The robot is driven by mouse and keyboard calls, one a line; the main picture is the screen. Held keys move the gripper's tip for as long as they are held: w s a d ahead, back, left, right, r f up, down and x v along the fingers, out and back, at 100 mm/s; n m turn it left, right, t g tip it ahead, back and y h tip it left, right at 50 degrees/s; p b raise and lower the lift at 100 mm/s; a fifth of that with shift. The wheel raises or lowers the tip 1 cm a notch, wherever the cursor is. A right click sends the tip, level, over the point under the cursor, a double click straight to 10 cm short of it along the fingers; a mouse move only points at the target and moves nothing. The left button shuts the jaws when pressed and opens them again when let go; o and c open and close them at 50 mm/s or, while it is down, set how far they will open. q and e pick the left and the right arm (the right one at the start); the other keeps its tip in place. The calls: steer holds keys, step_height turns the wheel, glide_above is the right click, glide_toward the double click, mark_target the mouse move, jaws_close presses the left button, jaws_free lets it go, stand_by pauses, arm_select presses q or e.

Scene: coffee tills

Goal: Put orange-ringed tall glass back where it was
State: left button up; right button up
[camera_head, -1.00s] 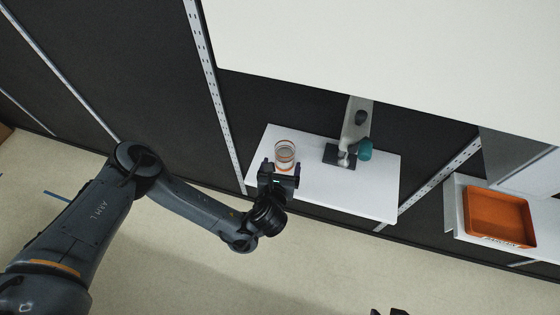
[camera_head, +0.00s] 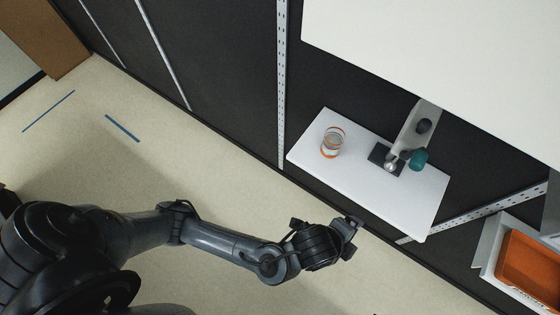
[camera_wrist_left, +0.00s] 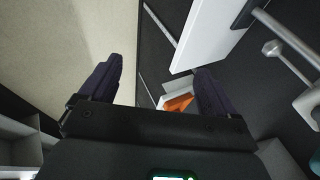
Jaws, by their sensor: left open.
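The orange-ringed tall glass (camera_head: 332,142) stands on the white shelf (camera_head: 375,190), near its left end, in the head view. It is clear, with orange bands. My left gripper (camera_head: 354,228) is off the shelf's front edge, apart from the glass and empty. In the left wrist view my left gripper (camera_wrist_left: 158,85) has its two fingers spread with nothing between them. The glass does not show in the left wrist view. My right gripper is in neither current view.
A grey stand with a teal knob (camera_head: 418,159) is on the shelf, right of the glass. An orange tray (camera_head: 530,268) sits on another shelf at lower right. A large white panel (camera_head: 450,60) overhangs the back. Open floor lies left.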

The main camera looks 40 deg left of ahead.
arm_select(q)
steer(key=s+a+f+n+g+y, duration=0.1)
steer(key=s+a+n, duration=0.4)
steer(key=a, duration=0.6)
steer(key=s+a+f+n+g+y, duration=0.1)
steer(key=s+a+n, duration=0.4)
steer(key=a+n, duration=0.5)
step_height(320, 180, down, 2)
steer(key=shift+a+f+n+g+y, duration=0.15)
steer(key=shift+a+n+g+y, duration=0.25)
steer(key=shift+a, duration=0.8)
step_height(320, 180, up, 6)
steer(key=p, duration=0.6)
steer(key=shift+r, duration=0.25)
